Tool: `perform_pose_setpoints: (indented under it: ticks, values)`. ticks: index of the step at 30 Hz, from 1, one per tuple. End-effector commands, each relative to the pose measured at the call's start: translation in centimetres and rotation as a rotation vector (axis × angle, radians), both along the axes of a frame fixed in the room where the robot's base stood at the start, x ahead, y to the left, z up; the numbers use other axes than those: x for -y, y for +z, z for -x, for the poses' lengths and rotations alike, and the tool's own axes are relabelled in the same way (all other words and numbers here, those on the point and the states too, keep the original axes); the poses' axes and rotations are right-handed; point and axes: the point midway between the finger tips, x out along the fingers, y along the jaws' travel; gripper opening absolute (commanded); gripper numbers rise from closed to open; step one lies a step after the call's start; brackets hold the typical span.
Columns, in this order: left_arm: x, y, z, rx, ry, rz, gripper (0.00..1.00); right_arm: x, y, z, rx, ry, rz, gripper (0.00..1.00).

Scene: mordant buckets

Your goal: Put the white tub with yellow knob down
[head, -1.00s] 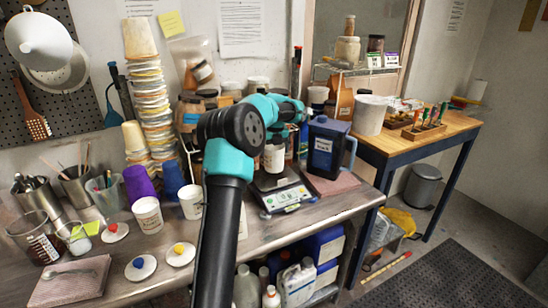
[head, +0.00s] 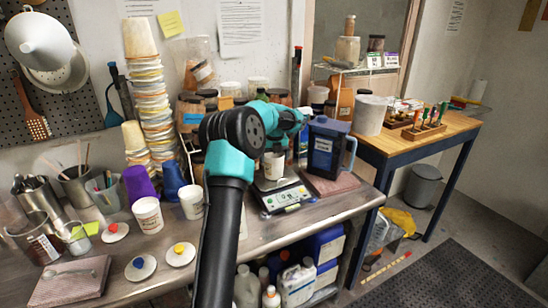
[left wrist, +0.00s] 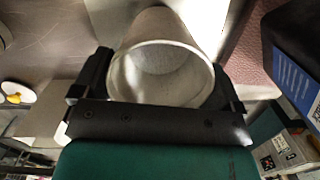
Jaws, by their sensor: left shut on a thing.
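My left gripper (left wrist: 160,84) is shut on a white tub (left wrist: 165,55), with one finger on each side of it. In the left wrist view the tub's open mouth faces the camera, and it looks empty. In the head view the same tub (head: 274,167) is upright at the scale (head: 284,195), low over its pan; I cannot tell whether it touches. The tub has no lid on it. A white lid with a yellow knob (head: 181,254) lies on the bench. My right gripper is not in view.
A dark blue jug (head: 323,148) stands close to the right of the scale. Two other white tubs (head: 148,215) and a blue cup (head: 172,182) stand left of my arm. Lids with blue (head: 140,267) and red (head: 115,232) knobs lie on the bench. Jars crowd behind the scale.

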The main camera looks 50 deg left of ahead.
Motion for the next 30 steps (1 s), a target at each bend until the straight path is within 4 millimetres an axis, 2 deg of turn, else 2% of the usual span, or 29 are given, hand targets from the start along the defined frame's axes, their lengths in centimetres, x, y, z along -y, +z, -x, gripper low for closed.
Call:
perform_pose_setpoints:
  ticks: [4,5,7,15,20,26,30]
  values:
    - [0.0,-0.3,0.0,0.0,0.0,0.0,0.6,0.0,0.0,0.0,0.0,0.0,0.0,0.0]
    - [0.0,-0.3,0.0,0.0,0.0,0.0,0.93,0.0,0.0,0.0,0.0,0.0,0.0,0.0]
    - [0.0,-0.3,0.0,0.0,0.0,0.0,1.0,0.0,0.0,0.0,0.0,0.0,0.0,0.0]
    - [0.0,-0.2,0.0,0.0,0.0,0.0,1.0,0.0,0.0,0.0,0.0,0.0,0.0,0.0]
    - [0.1,0.8,0.0,0.003,0.001,-0.001,1.0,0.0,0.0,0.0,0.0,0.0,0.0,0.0]
    - [0.4,3.8,0.1,0.004,0.001,-0.001,1.0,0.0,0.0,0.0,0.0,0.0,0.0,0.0]
    - [0.7,6.5,0.3,0.005,0.001,-0.002,1.0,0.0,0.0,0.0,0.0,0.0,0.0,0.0]
